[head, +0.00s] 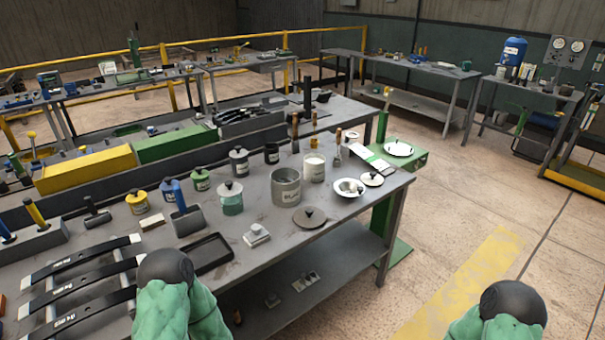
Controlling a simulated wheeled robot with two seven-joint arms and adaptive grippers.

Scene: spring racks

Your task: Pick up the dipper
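I cannot tell for sure which thing is the dipper. A slim tool with a wooden handle (338,147) stands at the right part of the grey workbench, behind the shallow white bowl (349,187). The bowl has something small in it. A large open grey can (286,187) and a smaller open pale can (314,167) stand left of the bowl. Only green and black parts of my two arms show at the bottom edge, one at the left and one at the right. Neither gripper is in view.
A dark knobbed lid (309,218) and a pale lid (372,179) lie near the front edge of the workbench (345,213). Several lidded pots, a black tray (205,254) and black leaf springs (85,285) lie further left. The floor on the right is clear.

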